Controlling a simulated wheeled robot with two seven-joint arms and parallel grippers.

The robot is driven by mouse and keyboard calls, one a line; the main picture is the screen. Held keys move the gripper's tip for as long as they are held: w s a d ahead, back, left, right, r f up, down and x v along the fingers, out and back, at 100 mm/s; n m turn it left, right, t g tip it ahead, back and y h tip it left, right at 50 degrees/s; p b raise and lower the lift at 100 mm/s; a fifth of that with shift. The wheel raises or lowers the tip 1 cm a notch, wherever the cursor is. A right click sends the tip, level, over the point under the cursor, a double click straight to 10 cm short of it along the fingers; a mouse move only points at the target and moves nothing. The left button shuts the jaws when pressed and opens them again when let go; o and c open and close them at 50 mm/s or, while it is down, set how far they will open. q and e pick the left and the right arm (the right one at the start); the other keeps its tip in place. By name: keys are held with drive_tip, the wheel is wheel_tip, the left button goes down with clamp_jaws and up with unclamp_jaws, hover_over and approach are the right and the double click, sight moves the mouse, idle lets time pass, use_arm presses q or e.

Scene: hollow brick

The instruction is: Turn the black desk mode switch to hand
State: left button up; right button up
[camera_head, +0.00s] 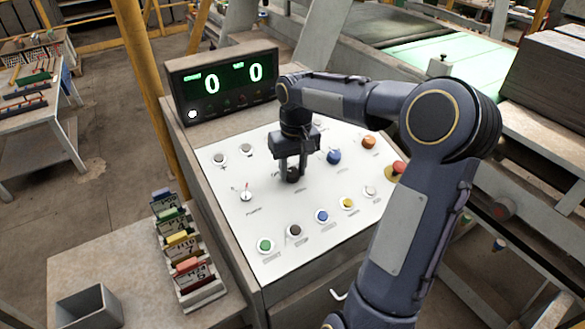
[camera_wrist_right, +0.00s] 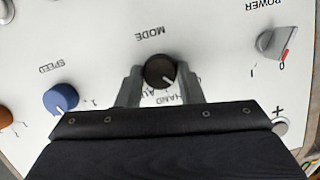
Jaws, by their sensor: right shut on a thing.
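The black mode switch (camera_head: 292,174) is a small round knob on the sloped white panel of the desk (camera_head: 330,200). In the right wrist view the black mode switch (camera_wrist_right: 160,71) has a white pointer mark at its lower right, and the word MODE shows upside down above it. The word HAND and part of another label lie below it, partly covered by the gripper. My right gripper (camera_head: 291,172) points down at the panel and is shut on the switch; in the right wrist view its fingers (camera_wrist_right: 160,85) stand on either side of the knob. My left gripper is not in view.
A blue speed knob (camera_head: 334,156), an orange knob (camera_head: 368,142) and a power switch (camera_head: 246,195) surround the mode switch. A red mushroom button (camera_head: 397,169) sits at the right. A display (camera_head: 222,84) reading 0 and 0 stands behind. Coloured buttons line the front.

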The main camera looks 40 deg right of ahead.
sight(301, 179)
drive_tip(key=m, duration=0.3)
drive_tip(key=shift+d+y+b, duration=0.1)
drive_tip(key=shift+y+b, duration=0.2)
drive_tip(key=shift+y, duration=0.1)
drive_tip(key=shift+s+m+t+y, duration=0.15)
drive_tip(key=shift+m+t+y, duration=0.35)
drive_tip(key=shift+m, duration=1.6)
drive_tip(key=o, duration=1)
drive_tip(key=shift+c, duration=0.2)
drive_tip(key=b+v, duration=0.1)
drive_tip(key=v, duration=0.6)
drive_tip(key=shift+r, duration=0.4)
drive_tip(key=shift+s+d, duration=0.1)
